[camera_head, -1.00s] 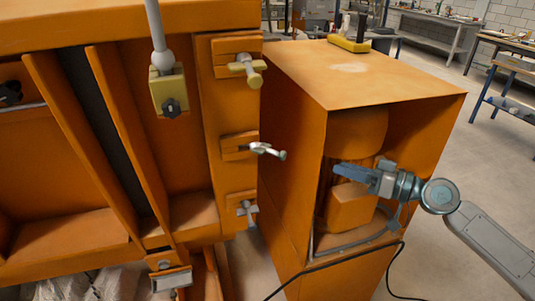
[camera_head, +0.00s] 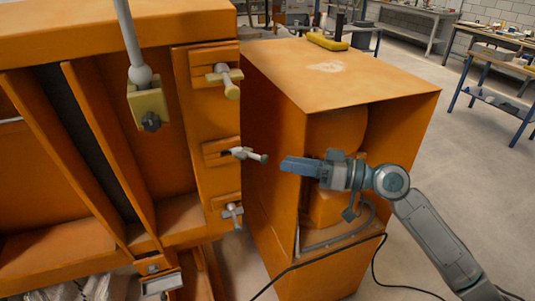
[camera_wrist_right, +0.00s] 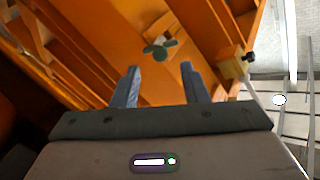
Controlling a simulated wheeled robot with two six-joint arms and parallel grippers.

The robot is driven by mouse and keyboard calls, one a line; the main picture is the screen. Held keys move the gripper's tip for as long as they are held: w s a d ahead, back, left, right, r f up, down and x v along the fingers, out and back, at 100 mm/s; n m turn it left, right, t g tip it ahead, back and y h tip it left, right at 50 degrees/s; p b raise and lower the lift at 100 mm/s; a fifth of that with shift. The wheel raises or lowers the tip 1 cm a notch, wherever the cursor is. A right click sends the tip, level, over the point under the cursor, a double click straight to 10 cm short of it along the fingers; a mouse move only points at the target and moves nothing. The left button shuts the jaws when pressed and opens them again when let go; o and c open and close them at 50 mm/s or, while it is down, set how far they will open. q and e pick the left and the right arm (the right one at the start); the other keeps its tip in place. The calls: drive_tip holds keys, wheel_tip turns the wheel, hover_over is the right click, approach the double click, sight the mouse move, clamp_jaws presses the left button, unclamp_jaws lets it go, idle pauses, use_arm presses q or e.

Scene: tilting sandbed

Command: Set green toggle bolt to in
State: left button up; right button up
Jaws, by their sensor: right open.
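The green toggle bolt (camera_head: 250,154) is the middle one of three on the orange panel and looks grey-green in the head view. Its handle sticks out to the right from an orange block. In the right wrist view the dark green bolt (camera_wrist_right: 160,48) shows beyond the fingertips, near the middle between them. My right gripper (camera_head: 284,165) is open and empty, just right of the bolt's handle and apart from it. Its two fingers (camera_wrist_right: 160,72) show spread in the right wrist view. My left gripper is not in view.
A yellowish bolt (camera_head: 228,82) sits above and a grey bolt (camera_head: 232,213) below. A yellow block (camera_head: 149,103) with a rod stands left; it also shows in the right wrist view (camera_wrist_right: 234,63). An orange cabinet (camera_head: 350,75) stands close behind my right gripper.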

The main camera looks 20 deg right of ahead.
sight(267, 157)
drive_tip(key=p+x, duration=0.2)
drive_tip(key=x, duration=0.2)
drive_tip(key=shift+r, duration=0.2)
drive_tip(key=shift+f+p+x, duration=0.2)
drive_tip(key=shift+p+x, duration=0.3)
drive_tip(key=shift+x, duration=0.75)
clamp_jaws()
